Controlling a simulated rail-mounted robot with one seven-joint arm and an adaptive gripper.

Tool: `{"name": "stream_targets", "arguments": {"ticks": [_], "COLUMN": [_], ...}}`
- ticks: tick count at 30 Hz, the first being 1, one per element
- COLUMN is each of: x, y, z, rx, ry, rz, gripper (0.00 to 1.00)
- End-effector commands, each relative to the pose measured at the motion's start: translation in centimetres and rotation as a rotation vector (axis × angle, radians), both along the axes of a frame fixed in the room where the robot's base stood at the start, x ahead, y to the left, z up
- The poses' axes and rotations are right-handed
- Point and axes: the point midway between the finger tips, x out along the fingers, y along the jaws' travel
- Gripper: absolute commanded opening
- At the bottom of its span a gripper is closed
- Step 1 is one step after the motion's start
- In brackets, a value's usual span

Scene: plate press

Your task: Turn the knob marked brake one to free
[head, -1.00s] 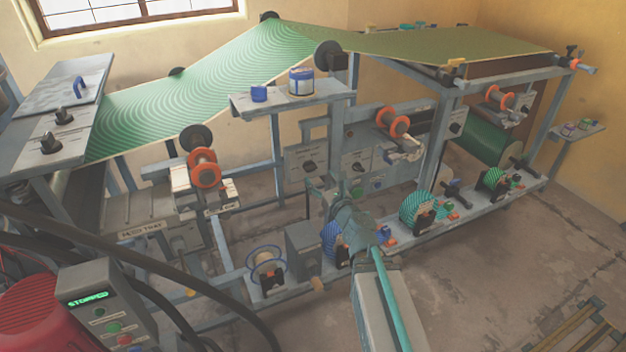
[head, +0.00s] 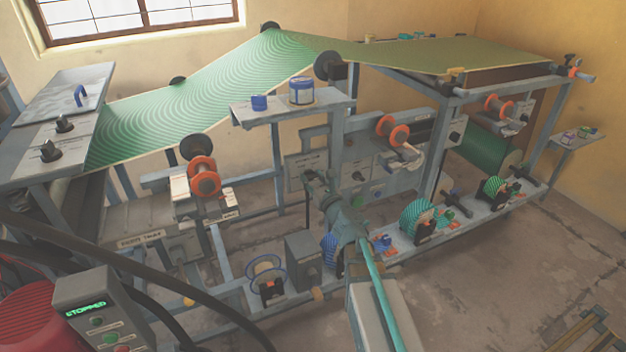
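My gripper (head: 317,184) is in the middle of the head view, at the end of my teal arm, in front of the grey control panels under the shelf. It is small and dark against them, and I cannot tell whether its fingers are open or shut. A dark knob (head: 357,176) shows on a grey panel just right of it. The panel (head: 304,172) behind the gripper is partly covered by it. The small labels there are too small to read, so I cannot tell which knob is brake one. I cannot tell whether the gripper touches anything.
A shelf (head: 270,113) with a blue cup and a jar stands above the gripper. A lower rail (head: 408,246) carries blue, teal and green reels. A grey box (head: 303,254) stands left of my arm. A control box (head: 97,308) reads STOPPED. Floor at right is mostly clear.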

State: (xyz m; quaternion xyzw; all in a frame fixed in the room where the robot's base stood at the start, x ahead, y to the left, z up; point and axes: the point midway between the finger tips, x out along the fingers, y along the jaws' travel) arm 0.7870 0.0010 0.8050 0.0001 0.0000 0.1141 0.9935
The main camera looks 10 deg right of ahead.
Motion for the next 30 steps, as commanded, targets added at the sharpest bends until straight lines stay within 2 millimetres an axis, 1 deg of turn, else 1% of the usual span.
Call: {"name": "stream_targets", "arguments": {"ticks": [1, 5, 11, 17, 23, 30], "x": [-0.01, -0.01, -0.01, -0.03, -0.05, -0.07], "y": [0.0, 0.0, 0.0, 0.03, 0.11, 0.22], "z": [0.0, 0.0, -0.07, -0.19, -0.39, -0.46], "rx": [0.0, 0.0, -0.011, -0.066, -0.188, -0.399], "ry": [0.0, 0.0, -0.002, -0.016, -0.046, -0.096], "rz": [0.0, 0.0, 0.0, 0.0, 0.0, 0.0], "gripper": [0.28, 0.07, 0.07, 0.07, 0.07, 0.07]}}
